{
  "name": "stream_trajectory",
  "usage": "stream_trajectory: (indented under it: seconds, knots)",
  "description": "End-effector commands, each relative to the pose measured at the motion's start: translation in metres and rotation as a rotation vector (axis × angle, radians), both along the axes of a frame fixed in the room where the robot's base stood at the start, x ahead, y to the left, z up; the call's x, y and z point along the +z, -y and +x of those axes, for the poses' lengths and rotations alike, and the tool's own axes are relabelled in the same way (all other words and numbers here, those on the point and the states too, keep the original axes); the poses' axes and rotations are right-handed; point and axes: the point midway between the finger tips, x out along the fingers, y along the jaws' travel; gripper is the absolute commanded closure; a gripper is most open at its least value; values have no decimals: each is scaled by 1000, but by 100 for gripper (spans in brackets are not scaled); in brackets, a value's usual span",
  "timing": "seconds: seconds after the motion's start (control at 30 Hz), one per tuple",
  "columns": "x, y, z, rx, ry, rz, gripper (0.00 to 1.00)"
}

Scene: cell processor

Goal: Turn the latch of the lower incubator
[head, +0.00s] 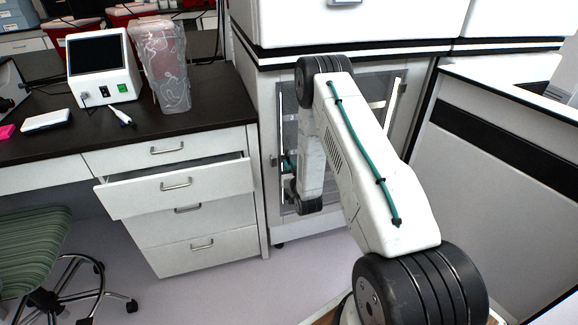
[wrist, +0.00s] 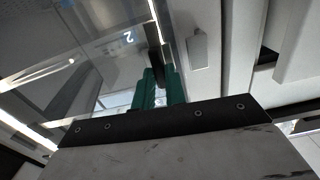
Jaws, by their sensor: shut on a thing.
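The lower incubator (head: 347,197) stands behind my arm in the head view, its glass door closed as far as I can see. In the wrist view the glass door (wrist: 95,60) carries a white "2". A dark upright latch (wrist: 155,45) sits at the door's edge. My gripper (wrist: 160,82), with green fingers, is shut on the latch, which shows between and above the fingertips. In the head view only a little green of my gripper (head: 288,163) shows at the left of the door; my arm hides the latch there.
An open drawer (head: 180,187) juts from the desk cabinet left of the incubator. A green stool (head: 35,240) stands at the lower left. A white bench (head: 490,170) stands at the right. The floor before the drawers is clear.

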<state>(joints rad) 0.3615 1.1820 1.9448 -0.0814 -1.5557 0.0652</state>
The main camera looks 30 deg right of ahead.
Motion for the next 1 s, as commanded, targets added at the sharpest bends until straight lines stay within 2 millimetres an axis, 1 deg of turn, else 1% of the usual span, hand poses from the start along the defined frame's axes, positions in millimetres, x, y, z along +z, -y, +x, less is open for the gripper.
stream_trajectory:
  seconds: [0.27,1.0]
  knots:
    - [0,1,0,1,55,189,100]
    - [-2,4,-1,0,249,865,100]
